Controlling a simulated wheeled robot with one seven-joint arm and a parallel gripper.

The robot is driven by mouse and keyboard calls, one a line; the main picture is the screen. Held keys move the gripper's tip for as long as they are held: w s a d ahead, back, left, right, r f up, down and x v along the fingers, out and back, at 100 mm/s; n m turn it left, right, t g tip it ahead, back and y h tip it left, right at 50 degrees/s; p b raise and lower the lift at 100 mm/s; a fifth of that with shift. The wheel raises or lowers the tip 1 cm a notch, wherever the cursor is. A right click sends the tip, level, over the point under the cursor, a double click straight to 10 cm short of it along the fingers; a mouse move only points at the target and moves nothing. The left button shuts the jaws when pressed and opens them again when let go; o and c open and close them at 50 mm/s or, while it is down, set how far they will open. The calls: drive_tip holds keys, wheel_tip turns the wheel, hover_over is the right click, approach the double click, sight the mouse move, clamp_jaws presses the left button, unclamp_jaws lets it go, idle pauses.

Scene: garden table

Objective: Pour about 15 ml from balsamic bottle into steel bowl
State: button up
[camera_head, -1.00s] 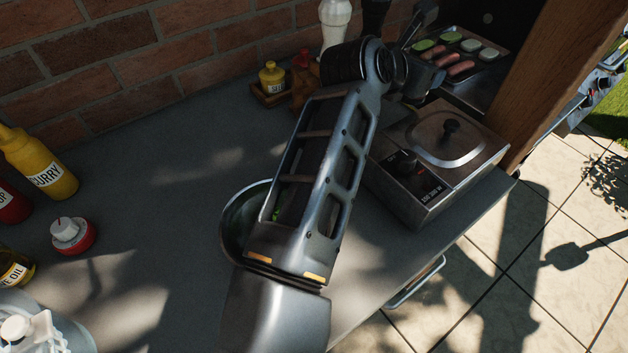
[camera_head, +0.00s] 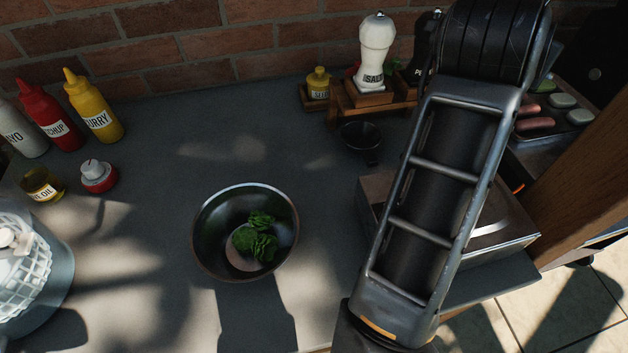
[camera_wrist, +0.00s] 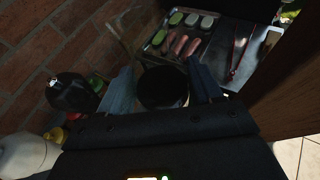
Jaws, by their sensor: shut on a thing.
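The steel bowl (camera_head: 204,250) stands on the grey counter in the head view, with green leaves (camera_head: 256,238) inside. In the wrist view my gripper (camera_wrist: 163,90) has its two fingers on either side of a dark round thing (camera_wrist: 163,86), which it holds. I take it for the balsamic bottle; no label shows, and its tilt cannot be told. In the head view my arm hides the gripper and the bottle. My arm reaches over the right of the counter, away from the bowl. No liquid stream is visible.
A salt mill (camera_head: 376,50) stands by the wall near a small black cup (camera_head: 361,137). A steel box (camera_head: 372,205) is partly behind my arm. Sauce bottles (camera_head: 95,108) stand at left. A tray with sausages (camera_wrist: 180,43) is at the back. Counter between bowl and wall is clear.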

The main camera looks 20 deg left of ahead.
drive_tip(key=s+a+f+n+y+p, duration=0.1)
drive_tip(key=s+a+f+n+y, duration=0.4)
drive_tip(key=s+a, duration=0.6)
drive_tip(key=s+a+f+n+y+p, duration=0.1)
drive_tip(key=s+a+f+n+y, duration=0.4)
drive_tip(key=s+a, duration=0.6)
drive_tip(key=s+y, duration=0.1)
drive_tip(key=s, duration=0.1)
drive_tip(key=shift+s+f, duration=0.3)
drive_tip(key=shift+f, duration=0.1)
drive_tip(key=shift+a, duration=0.1)
